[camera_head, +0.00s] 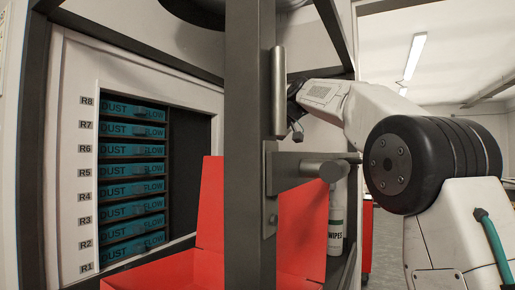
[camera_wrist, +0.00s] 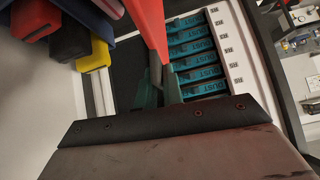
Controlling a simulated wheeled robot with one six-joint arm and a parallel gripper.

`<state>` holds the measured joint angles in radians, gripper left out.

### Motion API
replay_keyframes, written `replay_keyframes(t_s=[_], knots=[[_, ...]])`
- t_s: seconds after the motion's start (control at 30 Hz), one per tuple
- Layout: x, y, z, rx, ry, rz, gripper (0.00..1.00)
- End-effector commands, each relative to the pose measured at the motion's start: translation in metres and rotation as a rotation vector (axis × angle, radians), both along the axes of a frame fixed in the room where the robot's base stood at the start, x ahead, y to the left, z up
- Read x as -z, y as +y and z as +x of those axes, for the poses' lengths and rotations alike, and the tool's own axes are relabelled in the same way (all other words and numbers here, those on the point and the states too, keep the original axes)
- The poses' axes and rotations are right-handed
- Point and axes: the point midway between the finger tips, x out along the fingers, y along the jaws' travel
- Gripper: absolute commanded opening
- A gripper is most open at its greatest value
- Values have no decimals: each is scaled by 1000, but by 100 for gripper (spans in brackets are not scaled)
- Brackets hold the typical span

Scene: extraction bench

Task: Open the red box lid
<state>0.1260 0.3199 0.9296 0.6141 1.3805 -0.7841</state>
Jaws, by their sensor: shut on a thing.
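The red box (camera_head: 160,272) is at the lower left of the head view, partly cut off by the frame edge. Its red lid (camera_head: 211,205) stands raised behind the dark post, which hides its middle. In the wrist view the lid (camera_wrist: 147,25) appears nearly edge-on, running down to the fingers. My gripper (camera_wrist: 157,82) is shut on the lid there. In the head view my gripper (camera_head: 296,130) shows only partly, just right of the post; its contact with the lid is hidden.
A dark post (camera_head: 248,120) with a metal handle (camera_head: 278,90) stands in front. Teal labelled drawers (camera_head: 133,170) fill the cabinet at left. A white wipes bottle (camera_head: 335,230) stands right of the lid. Red, black and yellow blocks (camera_wrist: 92,52) show in the wrist view.

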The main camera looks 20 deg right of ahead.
Motion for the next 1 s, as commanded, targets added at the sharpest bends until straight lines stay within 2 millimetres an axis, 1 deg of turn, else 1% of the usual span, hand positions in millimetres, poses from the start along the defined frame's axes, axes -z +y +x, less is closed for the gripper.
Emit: replay_keyframes(t_s=[0.03,0.37,0.4,0.47,0.5,0.73,1.0], knots=[[11,-2,2,-1,22,-7,0],[11,-2,2,-1,22,-7,0],[11,-2,2,-1,22,-7,11],[11,-2,2,-1,22,-7,28],[11,-2,2,-1,22,-7,29],[11,-2,2,-1,22,-7,29],[0,-7,-3,1,13,-6,29]])
